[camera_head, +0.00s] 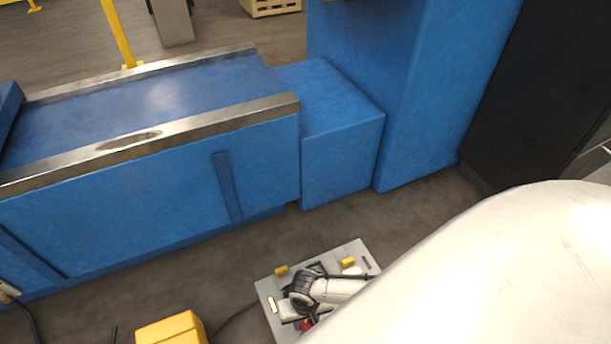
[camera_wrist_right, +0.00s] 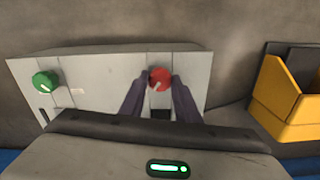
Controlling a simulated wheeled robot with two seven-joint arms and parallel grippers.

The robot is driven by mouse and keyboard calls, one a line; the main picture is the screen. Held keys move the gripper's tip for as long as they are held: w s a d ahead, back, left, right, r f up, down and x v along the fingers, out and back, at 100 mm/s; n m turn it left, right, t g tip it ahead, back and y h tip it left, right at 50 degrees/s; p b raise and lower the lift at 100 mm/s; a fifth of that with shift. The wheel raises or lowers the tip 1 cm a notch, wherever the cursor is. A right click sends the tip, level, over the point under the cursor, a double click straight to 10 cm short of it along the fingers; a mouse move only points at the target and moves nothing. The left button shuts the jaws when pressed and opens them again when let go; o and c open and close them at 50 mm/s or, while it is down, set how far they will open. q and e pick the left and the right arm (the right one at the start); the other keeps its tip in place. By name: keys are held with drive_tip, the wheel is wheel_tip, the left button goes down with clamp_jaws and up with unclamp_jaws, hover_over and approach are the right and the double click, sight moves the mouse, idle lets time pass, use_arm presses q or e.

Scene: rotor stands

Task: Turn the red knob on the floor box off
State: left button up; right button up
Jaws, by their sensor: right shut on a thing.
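The floor box (camera_head: 268,292) is a light grey panel on the floor, at the bottom middle of the head view. It also shows in the right wrist view (camera_wrist_right: 102,70). The red knob (camera_wrist_right: 159,78) has a pale pointer line and sits toward the right end of the box there. In the head view a bit of the red knob (camera_head: 306,325) shows below my right gripper. My right gripper (camera_wrist_right: 160,88) has its two dark fingers on either side of the red knob, shut on it. My left gripper is not in view.
A green knob (camera_wrist_right: 46,82) is at the box's other end. A yellow bin (camera_wrist_right: 285,98) stands beside the box; a yellow object (camera_head: 170,329) shows near it in the head view. A blue conveyor (camera_head: 150,190) stands behind. My white arm covers the lower right.

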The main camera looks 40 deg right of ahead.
drive_tip(key=shift+r+n+p, duration=0.15)
drive_tip(key=shift+n+p, duration=0.35)
drive_tip(key=shift+n, duration=0.4)
drive_tip(key=n, duration=0.3)
drive_tip(key=shift+n+p, duration=0.3)
drive_tip(key=shift+p, duration=0.1)
drive_tip(key=n, duration=0.4)
drive_tip(key=shift+n, duration=0.3)
drive_tip(key=shift+n+p, duration=0.3)
drive_tip(key=shift+n, duration=1.7)
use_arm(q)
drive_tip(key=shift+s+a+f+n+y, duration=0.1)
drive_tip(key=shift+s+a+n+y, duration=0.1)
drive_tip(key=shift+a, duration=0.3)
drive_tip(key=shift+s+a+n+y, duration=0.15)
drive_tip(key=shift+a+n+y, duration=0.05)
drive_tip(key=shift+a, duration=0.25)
use_arm(e)
drive_tip(key=shift+n, duration=0.9)
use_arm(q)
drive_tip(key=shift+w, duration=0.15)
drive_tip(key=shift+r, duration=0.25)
use_arm(e)
drive_tip(key=shift+f, duration=0.2)
